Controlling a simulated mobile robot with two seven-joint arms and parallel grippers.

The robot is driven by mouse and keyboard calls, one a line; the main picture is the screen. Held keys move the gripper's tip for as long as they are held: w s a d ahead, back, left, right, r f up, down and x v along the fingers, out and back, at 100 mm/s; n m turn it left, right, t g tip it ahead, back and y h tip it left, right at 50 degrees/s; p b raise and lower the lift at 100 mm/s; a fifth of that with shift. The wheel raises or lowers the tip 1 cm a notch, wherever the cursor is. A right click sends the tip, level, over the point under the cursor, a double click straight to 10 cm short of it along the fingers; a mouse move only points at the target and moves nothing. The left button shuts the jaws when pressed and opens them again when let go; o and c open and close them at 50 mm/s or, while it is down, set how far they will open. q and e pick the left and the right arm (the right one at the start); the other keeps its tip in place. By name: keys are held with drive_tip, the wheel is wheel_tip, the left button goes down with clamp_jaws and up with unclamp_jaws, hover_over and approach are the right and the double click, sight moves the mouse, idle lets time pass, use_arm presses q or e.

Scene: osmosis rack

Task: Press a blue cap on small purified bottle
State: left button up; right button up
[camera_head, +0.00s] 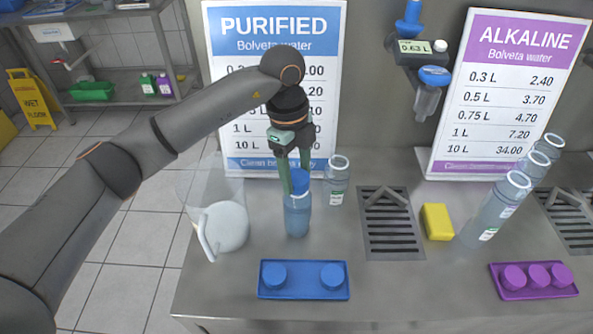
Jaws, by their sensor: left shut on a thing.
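A small clear bottle with a bluish tint (297,216) stands upright on the steel counter (350,290), in front of the PURIFIED sign. A blue cap (299,183) is at the top of this bottle, in line with its mouth. I cannot tell whether it is fully seated. My left gripper (295,180) points down with its greenish fingers shut on the cap. The fingers partly hide the cap. A blue tray (303,293) in front holds two more blue caps (275,273). My right gripper is out of view.
An uncapped bottle (336,182) stands just behind right. A clear jug with a white handle (224,226) is close on the left. A drain grate (390,225), yellow sponge (437,222), several bottles (497,210) and a purple cap tray (534,290) are right.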

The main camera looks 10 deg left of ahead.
use_arm(q)
drive_tip(key=c, duration=0.4)
drive_tip(key=shift+o, duration=0.2)
drive_tip(key=shift+s+f, duration=0.1)
drive_tip(key=shift+f, duration=0.5)
idle(0.5)
idle(0.4)
drive_tip(key=o, duration=1.4)
drive_tip(key=shift+r, duration=0.15)
drive_tip(key=shift+o, duration=0.4)
drive_tip(key=shift+r, duration=0.15)
